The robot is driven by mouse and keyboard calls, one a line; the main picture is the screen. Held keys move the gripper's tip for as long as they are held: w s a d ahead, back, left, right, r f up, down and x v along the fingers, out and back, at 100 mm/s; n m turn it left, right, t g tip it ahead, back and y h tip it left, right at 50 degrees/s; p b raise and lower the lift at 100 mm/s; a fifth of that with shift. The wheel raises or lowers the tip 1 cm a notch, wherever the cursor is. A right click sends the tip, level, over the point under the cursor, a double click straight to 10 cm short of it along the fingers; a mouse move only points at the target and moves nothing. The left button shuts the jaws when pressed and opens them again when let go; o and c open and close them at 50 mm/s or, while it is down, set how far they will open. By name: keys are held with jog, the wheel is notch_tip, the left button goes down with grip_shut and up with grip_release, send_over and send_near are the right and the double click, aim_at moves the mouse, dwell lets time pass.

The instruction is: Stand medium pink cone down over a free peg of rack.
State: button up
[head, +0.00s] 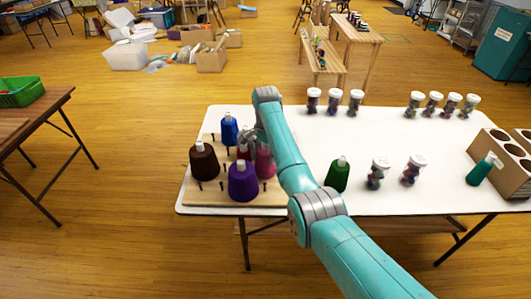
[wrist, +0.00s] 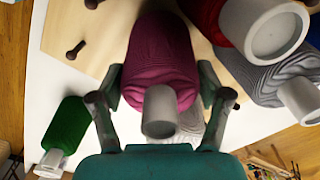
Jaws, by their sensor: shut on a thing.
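The pink cone (wrist: 160,62) sits between the fingers of my gripper (wrist: 161,84) in the wrist view, its pale core end towards the camera. My gripper is shut on it. In the head view the pink cone (head: 265,163) is over the right part of the rack (head: 212,139), partly hidden by my arm. The rack is a pale wooden board with dark pegs; it also shows in the wrist view (wrist: 98,40). A bare peg (wrist: 75,50) stands to the left of the cone there. I cannot tell whether the cone's lower end touches the board or a peg.
Blue (head: 229,132), brown (head: 204,162), purple (head: 243,182) and red (head: 242,153) cones crowd the rack. A grey cone (wrist: 262,77) is at right in the wrist view. A green cone (head: 337,176) and several jars stand on the white table (head: 310,193).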

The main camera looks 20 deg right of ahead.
jog(key=shift+f, duration=0.25)
jog(key=o, duration=1.3)
jog(key=shift+c, duration=0.2)
jog(key=shift+r, duration=0.1)
notch_tip(320, 180, up, 11)
jog(key=shift+r, duration=0.4)
